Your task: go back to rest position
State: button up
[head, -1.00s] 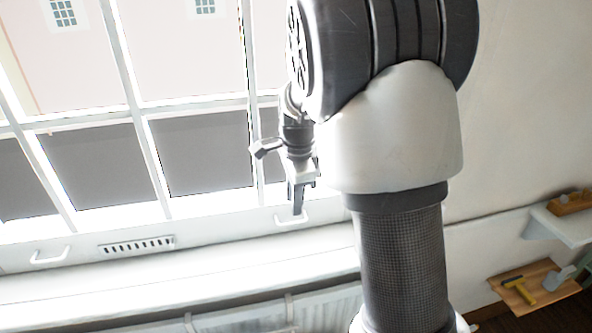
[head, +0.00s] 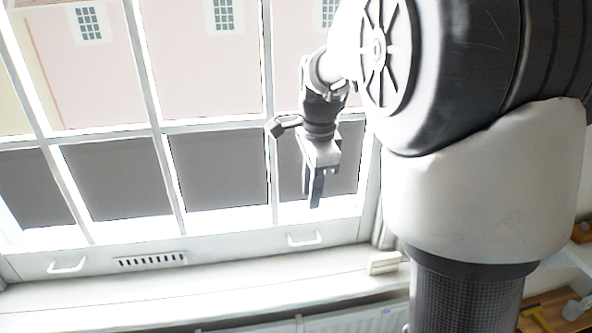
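My gripper (head: 314,188) shows in the head view, pointing down in front of the window. Its fingers are small and seen nearly edge-on, so I cannot tell whether they are open or shut. I see nothing held in it. My arm fills the right side of the view and hides much of the wall and shelf behind it.
A large window (head: 165,130) with white bars fills the left and middle. Below it are white handles (head: 68,265), a vent (head: 150,260) and a white sill (head: 190,293).

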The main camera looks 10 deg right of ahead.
jog(key=s+r+n+t+p, duration=0.2)
jog(key=s+r+n, duration=0.3)
jog(key=s+n, duration=0.3)
jog(key=s+r+n+t+p, duration=0.1)
jog(key=s+r+n+p, duration=0.2)
jog(key=s+n, duration=0.6)
jog(key=s+r, duration=0.1)
jog(key=s, duration=0.4)
jog(key=shift+s+a+r+t, duration=0.25)
jog(key=shift+s+r+t, duration=0.1)
jog(key=shift+r+t, duration=0.05)
